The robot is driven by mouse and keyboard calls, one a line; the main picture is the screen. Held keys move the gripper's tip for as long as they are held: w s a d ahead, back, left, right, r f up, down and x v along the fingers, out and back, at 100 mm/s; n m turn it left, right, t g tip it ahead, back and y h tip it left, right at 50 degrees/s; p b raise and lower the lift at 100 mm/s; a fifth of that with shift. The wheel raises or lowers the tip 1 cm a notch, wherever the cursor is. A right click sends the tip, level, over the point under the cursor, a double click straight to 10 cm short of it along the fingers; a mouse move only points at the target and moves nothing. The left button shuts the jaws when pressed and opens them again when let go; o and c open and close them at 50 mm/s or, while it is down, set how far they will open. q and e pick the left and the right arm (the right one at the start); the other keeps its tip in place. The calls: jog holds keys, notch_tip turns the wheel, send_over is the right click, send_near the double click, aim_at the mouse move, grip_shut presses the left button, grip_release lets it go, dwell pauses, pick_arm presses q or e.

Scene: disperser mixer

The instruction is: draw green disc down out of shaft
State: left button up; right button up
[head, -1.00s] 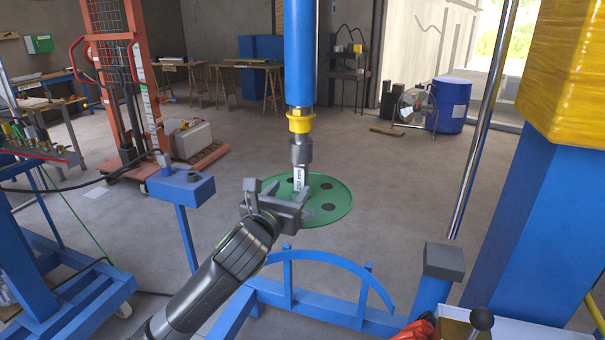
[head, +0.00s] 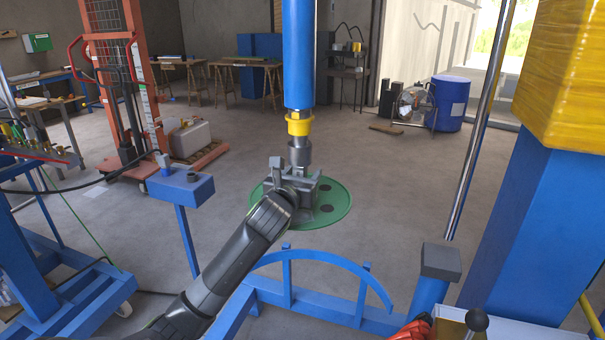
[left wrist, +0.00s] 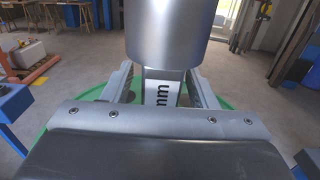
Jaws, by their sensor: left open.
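The green disc (head: 340,200), with dark round holes, lies level below the shaft (head: 299,153) in the head view. The grey shaft hangs from a yellow collar (head: 299,124) under a blue tube (head: 298,55). My left gripper (head: 297,178) is at the disc's centre, just under the shaft, and hides the stem and part of the disc. In the left wrist view my open fingers (left wrist: 160,90) stand on either side of a flat grey stem (left wrist: 161,92) with dark lettering, below the wide shaft end (left wrist: 176,30). I cannot tell whether they touch it. My right gripper is not in view.
A blue frame with a curved guard (head: 330,258) stands in front of the disc. A blue box on a post (head: 182,186) is to the left. A polished rod (head: 480,130) and blue column (head: 525,210) rise at right. The floor behind the disc is open.

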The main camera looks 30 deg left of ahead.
pick_arm(q)
grip_shut()
dwell(0.7)
dwell(0.6)
jog(key=shift+r, duration=0.2)
jog(key=shift+f+b, duration=0.6)
jog(key=shift+f, duration=1.85)
dwell(2.3)
dwell(0.4)
